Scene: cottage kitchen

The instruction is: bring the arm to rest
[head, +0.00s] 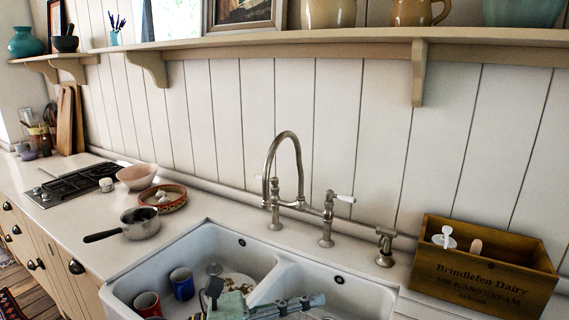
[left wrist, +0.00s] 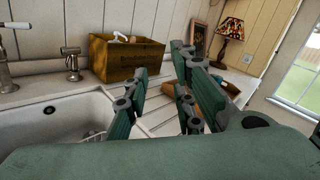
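My left gripper (head: 300,306) shows at the bottom of the head view, over the double white sink (head: 205,240), pointing right. In the left wrist view its green and grey fingers (left wrist: 160,88) stand apart with nothing held between them; the counter shows through the gap. My right gripper is in neither view.
In the sink's left basin are a red mug (head: 147,304), a blue mug (head: 182,283) and a plate (head: 238,283). A tall faucet (head: 283,190) stands behind. A wooden crate (head: 480,275) stands right of the sink. A saucepan (head: 140,225) and bowl (head: 137,177) sit left.

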